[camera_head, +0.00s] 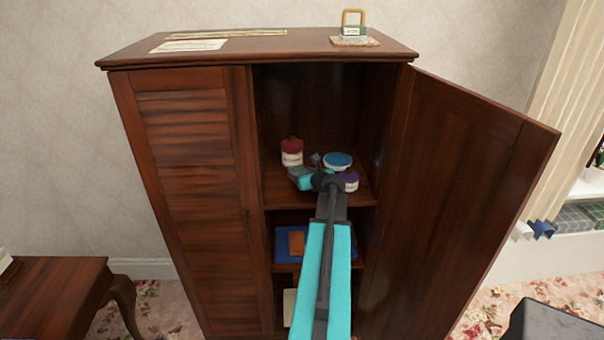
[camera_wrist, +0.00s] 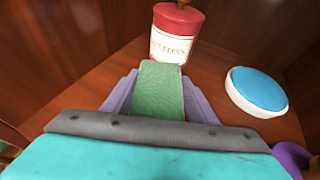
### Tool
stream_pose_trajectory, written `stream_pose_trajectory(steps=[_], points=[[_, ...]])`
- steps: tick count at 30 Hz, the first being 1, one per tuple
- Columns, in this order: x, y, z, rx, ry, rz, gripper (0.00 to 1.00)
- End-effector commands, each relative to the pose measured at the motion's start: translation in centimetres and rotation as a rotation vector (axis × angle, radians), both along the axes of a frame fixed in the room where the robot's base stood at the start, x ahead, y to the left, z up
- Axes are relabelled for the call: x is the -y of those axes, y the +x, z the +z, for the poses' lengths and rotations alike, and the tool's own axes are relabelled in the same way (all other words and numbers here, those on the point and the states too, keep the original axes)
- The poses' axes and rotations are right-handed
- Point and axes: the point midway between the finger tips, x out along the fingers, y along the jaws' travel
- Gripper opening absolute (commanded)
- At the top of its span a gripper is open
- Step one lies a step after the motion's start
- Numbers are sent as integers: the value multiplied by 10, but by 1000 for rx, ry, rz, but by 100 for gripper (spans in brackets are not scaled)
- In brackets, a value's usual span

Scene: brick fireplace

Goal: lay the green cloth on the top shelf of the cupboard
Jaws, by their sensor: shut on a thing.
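The cupboard (camera_head: 185,180) stands against the wall with its right door (camera_head: 450,190) open. My gripper (camera_head: 299,172) reaches into the top compartment, just above the top shelf (camera_head: 278,192). In the wrist view my gripper (camera_wrist: 155,92) is shut on the green cloth (camera_wrist: 158,90), which looks like a flat folded strip between the two fingers. In the head view the cloth (camera_head: 298,172) is small and partly hidden by my gripper. I cannot tell whether the cloth touches the shelf.
On the top shelf, a red-lidded jar (camera_head: 292,152) stands at the back left, a blue-topped white dish (camera_head: 337,161) at the right, and a purple-lidded jar (camera_head: 350,181) near the front right. The lower shelf holds a blue item (camera_head: 287,250). Bare shelf shows at the front left.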

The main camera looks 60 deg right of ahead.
Motion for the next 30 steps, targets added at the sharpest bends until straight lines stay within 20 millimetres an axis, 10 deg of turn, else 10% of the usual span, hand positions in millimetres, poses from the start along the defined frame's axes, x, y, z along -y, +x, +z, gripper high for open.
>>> stream_pose_trajectory(steps=[16,17,19,30], points=[[0,0,-7,0,0,-1,27],[0,0,-6,0,0,-1,58],[0,0,-6,0,0,-1,69],[0,-1,-4,0,0,-1,71]])
